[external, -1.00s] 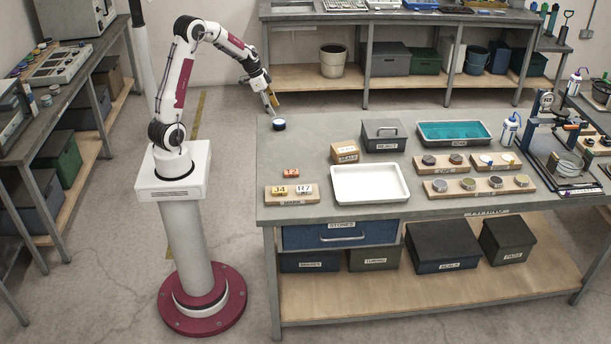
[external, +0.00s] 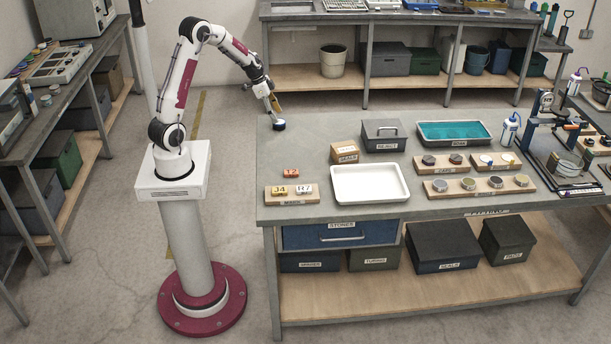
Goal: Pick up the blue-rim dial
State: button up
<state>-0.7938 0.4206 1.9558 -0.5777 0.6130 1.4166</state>
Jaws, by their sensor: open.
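The blue-rim dial (external: 279,125) is a small round piece with a pale face and a dark blue rim. It lies flat near the far left corner of the grey workbench (external: 300,150). My gripper (external: 275,108) points down and slightly right, with its fingers just above or around the dial's far side. It is open. At this size I cannot tell whether the fingers touch the dial.
The bench around the dial is clear.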

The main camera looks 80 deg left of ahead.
aim_at(282, 128)
jog(key=x, duration=0.3)
jog(key=shift+s+d, duration=0.2)
jog(key=shift+d, duration=0.1)
jog(key=shift+x, duration=0.85)
jog(key=c, duration=1.3)
